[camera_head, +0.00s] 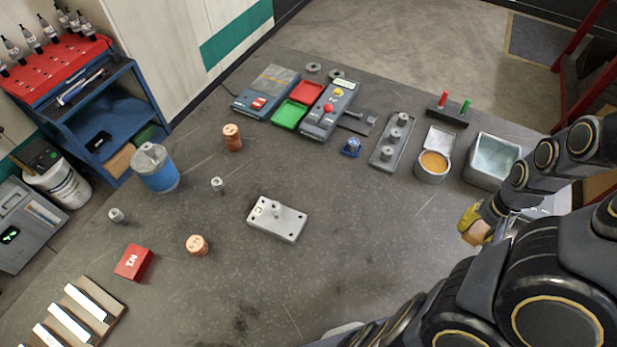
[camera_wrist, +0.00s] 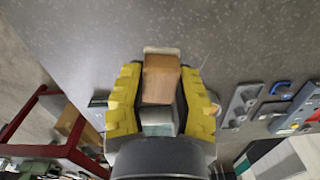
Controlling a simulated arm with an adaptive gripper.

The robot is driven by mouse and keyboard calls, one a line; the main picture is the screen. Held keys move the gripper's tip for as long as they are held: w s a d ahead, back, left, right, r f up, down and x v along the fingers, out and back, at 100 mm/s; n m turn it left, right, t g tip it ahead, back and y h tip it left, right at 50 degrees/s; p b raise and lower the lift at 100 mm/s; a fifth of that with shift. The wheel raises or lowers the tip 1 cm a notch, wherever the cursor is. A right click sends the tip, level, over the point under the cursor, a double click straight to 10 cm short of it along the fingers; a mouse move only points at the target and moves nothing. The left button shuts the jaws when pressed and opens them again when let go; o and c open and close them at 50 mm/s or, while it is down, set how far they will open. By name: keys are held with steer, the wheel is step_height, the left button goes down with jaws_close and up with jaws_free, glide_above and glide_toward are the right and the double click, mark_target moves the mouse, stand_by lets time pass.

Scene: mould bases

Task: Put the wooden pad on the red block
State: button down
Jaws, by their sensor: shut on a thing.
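The red block (camera_head: 133,262) with white marking lies on the table at the lower left in the head view, its top bare. My gripper (camera_wrist: 161,88) has yellow fingers and is shut on the wooden pad (camera_wrist: 160,79), a brown wooden piece between the fingertips in the wrist view. In the head view my gripper (camera_head: 474,222) is at the right, above the table and far from the red block. The pad is mostly hidden there by the fingers and arm.
A grey plate with a peg (camera_head: 278,220), a copper cylinder (camera_head: 197,245) and a small metal weight (camera_head: 217,184) stand between my gripper and the red block. A slotted wooden rack (camera_head: 75,318) is near the red block. An open box (camera_head: 483,172) stands near my gripper.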

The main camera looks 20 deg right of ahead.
steer(key=w+a+r+n, duration=0.2)
steer(key=w+a+n, duration=0.8)
steer(key=w+a, duration=1.1)
steer(key=s+a+n, duration=0.3)
steer(key=s+a, duration=0.1)
steer(key=a, duration=0.7)
steer(key=s+a+r+n, duration=0.1)
steer(key=s+a+n, duration=0.25)
steer(key=a, duration=0.75)
steer(key=s+a+n, duration=0.4)
steer(key=a, duration=0.8)
glide_above(132, 261)
step_height(132, 261, down, 9)
steer(key=shift+s+d+f, duration=0.1)
steer(key=shift+s, duration=0.05)
steer(key=shift+f, duration=1.75)
